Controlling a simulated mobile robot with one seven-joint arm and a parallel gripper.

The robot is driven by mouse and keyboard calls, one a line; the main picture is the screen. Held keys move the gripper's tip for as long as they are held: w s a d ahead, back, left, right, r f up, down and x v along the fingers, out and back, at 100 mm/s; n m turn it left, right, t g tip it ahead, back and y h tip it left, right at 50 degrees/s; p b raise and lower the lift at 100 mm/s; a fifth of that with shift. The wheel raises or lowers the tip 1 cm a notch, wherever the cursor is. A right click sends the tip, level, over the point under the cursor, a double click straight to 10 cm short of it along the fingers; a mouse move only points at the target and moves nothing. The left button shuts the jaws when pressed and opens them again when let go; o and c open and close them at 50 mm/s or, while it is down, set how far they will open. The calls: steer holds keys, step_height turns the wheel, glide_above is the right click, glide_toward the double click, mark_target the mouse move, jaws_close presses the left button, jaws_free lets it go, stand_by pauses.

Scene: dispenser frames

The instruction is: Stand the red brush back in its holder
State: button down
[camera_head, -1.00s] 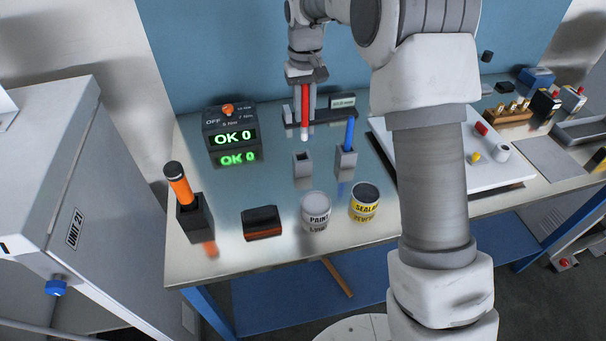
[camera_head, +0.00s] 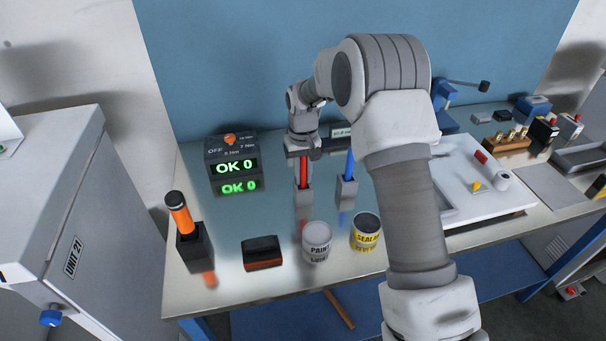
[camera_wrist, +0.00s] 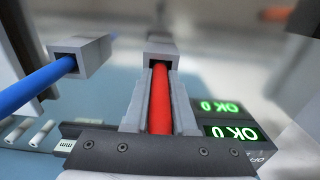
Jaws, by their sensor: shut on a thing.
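The red brush (camera_head: 304,172) stands upright with its lower end inside its grey square holder (camera_head: 303,197). My gripper (camera_head: 303,160) is above the holder and shut on the upper part of the brush. In the wrist view the red brush (camera_wrist: 160,98) runs between the two fingers (camera_wrist: 158,118) into the mouth of the holder (camera_wrist: 161,52). How deep its lower end sits inside is hidden.
A blue brush (camera_head: 349,164) stands in a similar holder (camera_head: 347,190) just to the right. A paint can (camera_head: 317,243) and a sealant can (camera_head: 366,232) stand in front. The lit OK 0 unit (camera_head: 233,165) is to the left.

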steer(key=shift+f, duration=0.2)
steer(key=c, duration=0.7)
jaws_free()
steer(key=shift+c, duration=0.2)
steer(key=shift+r, duration=0.1)
